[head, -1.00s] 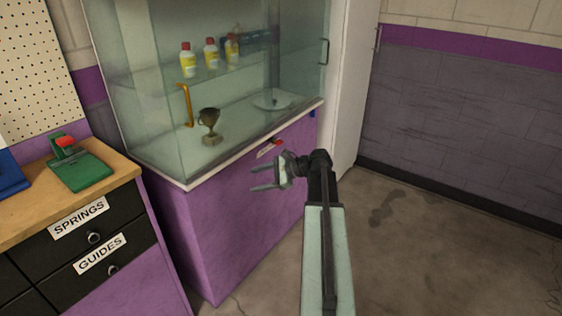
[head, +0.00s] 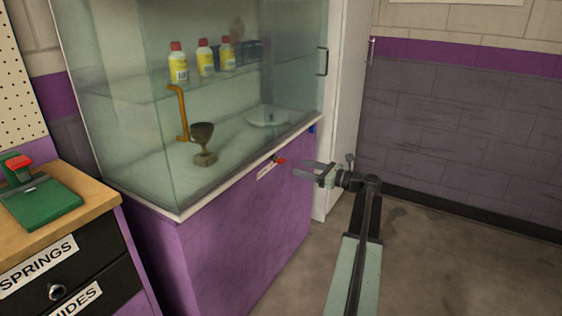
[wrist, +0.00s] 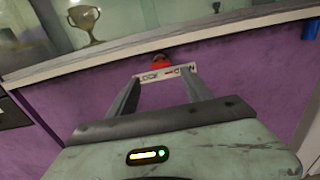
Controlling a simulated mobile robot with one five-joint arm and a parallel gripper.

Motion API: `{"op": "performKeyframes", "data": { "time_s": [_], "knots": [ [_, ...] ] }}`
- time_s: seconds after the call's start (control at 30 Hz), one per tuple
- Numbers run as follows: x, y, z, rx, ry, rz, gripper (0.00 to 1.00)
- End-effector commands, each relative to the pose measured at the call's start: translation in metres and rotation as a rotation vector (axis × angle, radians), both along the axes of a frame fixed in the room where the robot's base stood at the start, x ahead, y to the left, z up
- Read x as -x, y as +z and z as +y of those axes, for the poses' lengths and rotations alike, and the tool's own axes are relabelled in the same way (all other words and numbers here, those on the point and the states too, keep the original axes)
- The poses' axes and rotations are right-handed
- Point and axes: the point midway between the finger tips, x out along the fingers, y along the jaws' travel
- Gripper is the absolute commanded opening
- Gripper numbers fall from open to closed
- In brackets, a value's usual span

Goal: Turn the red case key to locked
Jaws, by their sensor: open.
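The red case key (head: 281,160) sits on the purple front of the glass case, just under the white ledge. It also shows in the wrist view (wrist: 160,62), above a white label (wrist: 166,74) with a word that looks like LOCK at its left and a partly covered word at its right. My gripper (head: 298,169) is open and empty, just right of the key in the head view. In the wrist view its two fingers (wrist: 162,85) point toward the key and label, one on each side. The fingers appear apart from the key. The key's exact turn is too small to tell.
A blue item (head: 312,128) is on the front, right of the key. A workbench (head: 95,195) stands left; open floor lies right.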

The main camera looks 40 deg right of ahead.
Motion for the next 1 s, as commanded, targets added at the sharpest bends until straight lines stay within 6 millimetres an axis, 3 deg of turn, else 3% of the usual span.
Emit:
{"op": "performKeyframes", "data": {
  "time_s": [0.23,0.6,0.93,1.0],
  "knots": [
    [-0.007,0.000,0.000,0.000,-0.005,0.000,0.58],
    [-0.062,0.000,0.010,0.001,-0.012,0.000,0.58],
    [-0.068,0.000,0.011,0.001,-0.015,0.000,0.58],
    [-0.068,0.000,0.011,0.001,-0.015,0.000,0.41]
  ]
}}
